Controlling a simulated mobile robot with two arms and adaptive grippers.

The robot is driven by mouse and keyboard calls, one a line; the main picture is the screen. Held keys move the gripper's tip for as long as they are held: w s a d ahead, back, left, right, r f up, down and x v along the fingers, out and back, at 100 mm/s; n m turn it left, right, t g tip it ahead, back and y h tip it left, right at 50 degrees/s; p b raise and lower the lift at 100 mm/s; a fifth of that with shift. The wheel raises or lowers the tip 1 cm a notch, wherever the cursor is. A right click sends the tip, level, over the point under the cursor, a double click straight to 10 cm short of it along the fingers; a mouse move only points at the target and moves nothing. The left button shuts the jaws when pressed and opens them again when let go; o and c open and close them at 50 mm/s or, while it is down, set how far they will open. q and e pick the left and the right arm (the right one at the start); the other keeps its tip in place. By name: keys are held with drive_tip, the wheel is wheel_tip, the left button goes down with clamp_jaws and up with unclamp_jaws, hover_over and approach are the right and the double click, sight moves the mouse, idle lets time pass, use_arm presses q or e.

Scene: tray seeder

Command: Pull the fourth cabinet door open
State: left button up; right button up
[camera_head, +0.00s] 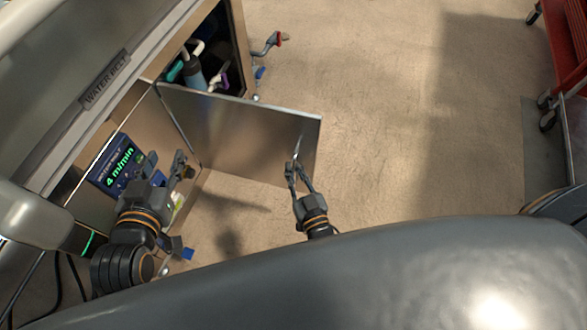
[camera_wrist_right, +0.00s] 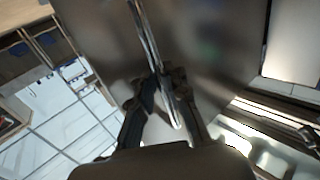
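The metal cabinet door (camera_head: 240,130) stands swung well out from the cabinet, with part of the dark interior (camera_head: 205,65) showing behind it. Its thin bar handle (camera_head: 297,146) is near the free edge. My right gripper (camera_head: 297,166) is at this handle. In the right wrist view the fingers (camera_wrist_right: 163,88) close on both sides of the handle bar (camera_wrist_right: 146,38), with the door's blurred panel (camera_wrist_right: 205,45) behind. My left gripper (camera_head: 167,168) is open and empty, in front of the cabinet near the display panel, apart from the door.
A blue display (camera_head: 115,163) reading "4 l/min" and a "WATER BELT" label (camera_head: 105,80) are on the cabinet front. Small valves (camera_head: 266,44) stick out beyond the door. A red cart (camera_head: 568,45) stands far right. The floor (camera_head: 400,110) right of the door is clear.

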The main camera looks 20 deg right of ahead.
drive_tip(key=o, duration=0.3)
drive_tip(key=shift+s+d, duration=0.1)
drive_tip(key=shift+d, duration=0.15)
drive_tip(key=shift+o, duration=0.2)
drive_tip(key=shift+a, duration=0.15)
drive_tip(key=s+d, duration=0.1)
drive_tip(key=s, duration=1.1)
drive_tip(key=shift+c, duration=0.4)
